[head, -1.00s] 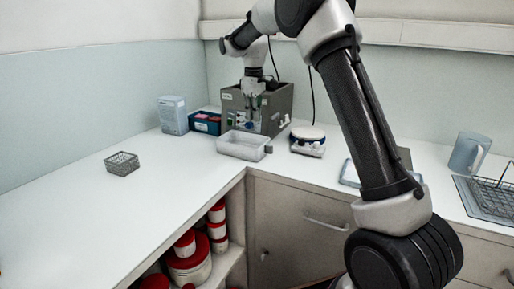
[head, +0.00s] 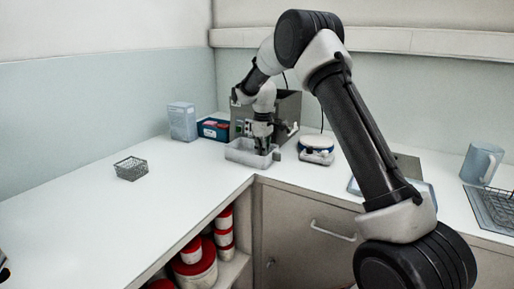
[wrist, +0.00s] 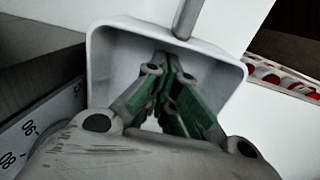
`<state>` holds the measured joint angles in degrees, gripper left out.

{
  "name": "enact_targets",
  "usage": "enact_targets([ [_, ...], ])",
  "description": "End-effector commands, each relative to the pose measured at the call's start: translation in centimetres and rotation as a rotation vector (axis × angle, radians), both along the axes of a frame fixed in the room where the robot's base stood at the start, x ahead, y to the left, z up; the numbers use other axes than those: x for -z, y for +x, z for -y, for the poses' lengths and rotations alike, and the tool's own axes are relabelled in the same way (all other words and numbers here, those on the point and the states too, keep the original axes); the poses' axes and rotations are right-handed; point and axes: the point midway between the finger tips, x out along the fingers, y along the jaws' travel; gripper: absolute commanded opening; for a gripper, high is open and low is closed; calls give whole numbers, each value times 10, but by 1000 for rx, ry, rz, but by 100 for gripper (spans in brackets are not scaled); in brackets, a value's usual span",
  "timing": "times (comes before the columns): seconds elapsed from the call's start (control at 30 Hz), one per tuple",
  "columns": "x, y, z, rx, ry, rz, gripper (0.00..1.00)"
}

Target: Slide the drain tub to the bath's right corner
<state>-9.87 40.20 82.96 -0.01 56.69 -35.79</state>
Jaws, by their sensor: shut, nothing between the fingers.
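The drain tub (head: 234,154) is a shallow white open tub on the counter, in front of the grey box-shaped bath (head: 290,108). In the wrist view the tub (wrist: 103,55) surrounds my fingers. My gripper (head: 262,152) points down into the tub, toward its right part, with its fingers shut and empty. The green-padded fingertips also show in the wrist view (wrist: 165,68). Whether they touch the tub's wall or floor I cannot tell. My wrist hides part of the bath's front.
A blue box (head: 214,129) and a pale carton (head: 182,121) stand left of the bath. A round white-and-blue device (head: 316,148) stands to the tub's right. A wire basket (head: 131,168) sits at left. The counter's front edge runs close before the tub.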

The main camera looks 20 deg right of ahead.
Motion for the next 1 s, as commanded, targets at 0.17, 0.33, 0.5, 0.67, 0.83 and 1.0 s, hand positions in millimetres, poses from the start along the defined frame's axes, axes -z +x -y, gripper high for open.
enact_targets([
  [0.17, 1, -9, 8, -1, 0, -1, 0],
  [0.33, 1, -10, 9, -1, 0, -1, 0],
  [0.5, 1, -10, 9, -1, 0, -1, 0],
  [0.67, 1, -21, 22, 2, 0, -4, 0],
  [0.83, 0, -55, 56, 3, 0, -4, 0],
  [1.0, 1, -90, 92, 3, 0, -3, 0],
])
